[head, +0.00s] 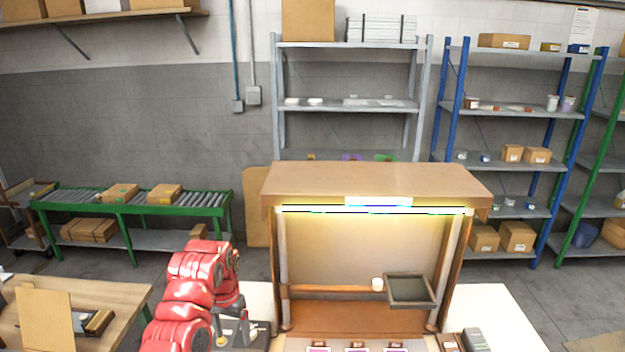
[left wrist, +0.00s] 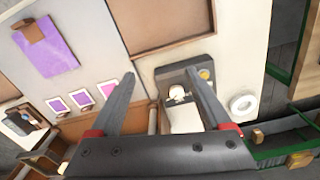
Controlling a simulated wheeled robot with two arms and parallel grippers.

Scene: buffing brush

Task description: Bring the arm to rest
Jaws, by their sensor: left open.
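My red left arm comes in at the lower left of the head view, bent, with its dark left gripper (head: 230,318) pointing down over the left part of the white table. The left wrist view shows the same gripper (left wrist: 160,76) with two dark fingers wide apart and nothing between them. A dark base with a pale round part (left wrist: 178,92) lies below the fingers, beyond their tips. In the head view a dark base (head: 256,334) shows beside the gripper, partly hidden by it. I cannot make out a brush for certain. My right gripper is not in view.
A lit wooden booth (head: 375,180) stands just right of the arm, holding a tilted dark-framed tray (head: 410,290) and a small white cup (head: 377,284). A wooden table (head: 120,297) is at left. A white ring (left wrist: 243,105) lies near the table edge.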

